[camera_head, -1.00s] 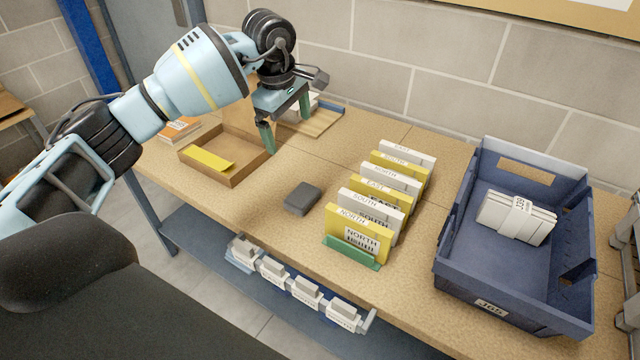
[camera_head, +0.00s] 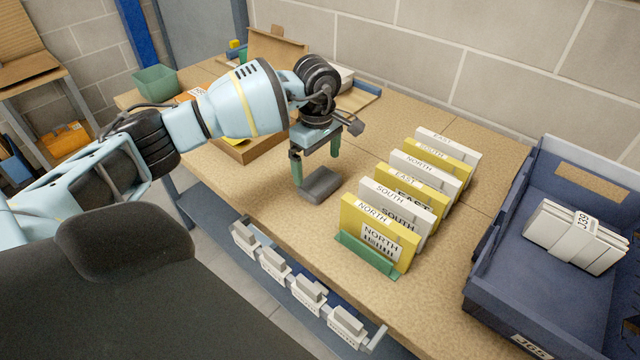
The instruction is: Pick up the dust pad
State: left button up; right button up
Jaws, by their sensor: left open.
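The dust pad, a small dark grey block (camera_head: 320,186), lies flat on the tan worktop, left of the row of cards. My left gripper (camera_head: 316,169) points down over it with its two green fingers apart. The near finger shows at the pad's left side, and the other finger shows behind the pad. I cannot tell whether either finger touches the pad or how far above the worktop the tips are. The pad's top and front are in plain view. My right gripper is not in view.
Yellow and white cards (camera_head: 381,239) stand in a row in a green holder (camera_head: 367,255) close to the pad's right. A blue crate (camera_head: 490,262) holding a white bundle (camera_head: 575,237) is farther right. A cardboard tray (camera_head: 248,152) lies behind my left arm. Labelled holders (camera_head: 278,266) hang below the front edge.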

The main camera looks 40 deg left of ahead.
aim_at(320, 180)
pick_arm(q)
jog(key=shift+d+f, duration=0.15)
jog(key=shift+f, duration=0.25)
jog(key=shift+d+f, duration=0.15)
jog(key=shift+f, duration=2)
jog(key=c, duration=0.8)
notch_tip(320, 180, up, 10)
